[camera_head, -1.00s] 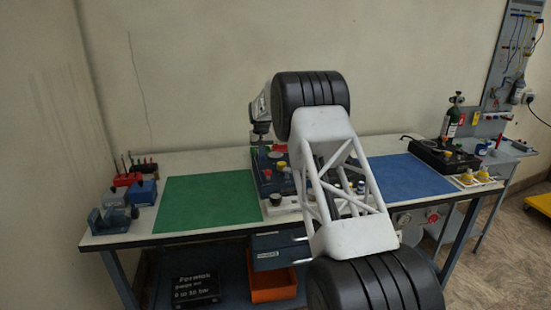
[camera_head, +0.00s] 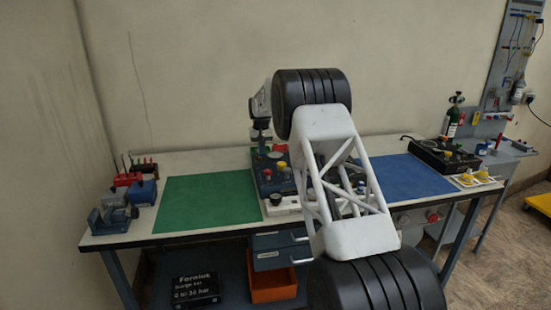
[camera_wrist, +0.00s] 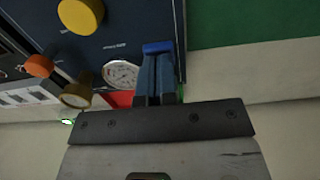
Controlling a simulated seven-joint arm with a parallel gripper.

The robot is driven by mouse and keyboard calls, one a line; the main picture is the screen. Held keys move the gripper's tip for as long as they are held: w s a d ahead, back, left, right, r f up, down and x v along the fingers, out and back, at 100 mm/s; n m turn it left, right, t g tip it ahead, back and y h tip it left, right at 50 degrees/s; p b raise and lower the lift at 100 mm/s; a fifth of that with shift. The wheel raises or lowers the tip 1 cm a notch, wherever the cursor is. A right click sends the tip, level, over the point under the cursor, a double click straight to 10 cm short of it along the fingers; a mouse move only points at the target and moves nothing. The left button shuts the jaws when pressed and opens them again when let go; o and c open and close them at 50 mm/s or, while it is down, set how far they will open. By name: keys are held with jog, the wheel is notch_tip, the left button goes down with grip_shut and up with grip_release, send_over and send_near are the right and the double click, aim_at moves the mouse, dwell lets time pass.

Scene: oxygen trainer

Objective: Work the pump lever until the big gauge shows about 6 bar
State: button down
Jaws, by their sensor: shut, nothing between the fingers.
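The dark blue trainer panel (camera_head: 267,187) stands on the bench between the green and blue mats, partly hidden by my arm. In the wrist view the panel (camera_wrist: 120,25) carries a small round white-faced gauge (camera_wrist: 121,74); its needle is too small to read. I cannot tell whether it is the big gauge. I cannot make out the pump lever for certain. My gripper (camera_wrist: 158,50) has its blue fingers together over the panel edge, right of the gauge, with nothing visible between them. In the head view my gripper (camera_head: 261,137) is small, above the panel's back part.
Near the fingers are a yellow knob (camera_wrist: 81,14), an orange knob (camera_wrist: 39,65) and a brass-rimmed round part (camera_wrist: 76,95). The green mat (camera_head: 208,200) is clear. A blue vise (camera_head: 112,213) stands far left, a black case (camera_head: 443,154) at right.

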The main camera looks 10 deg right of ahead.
jog(key=shift+r, duration=3.5)
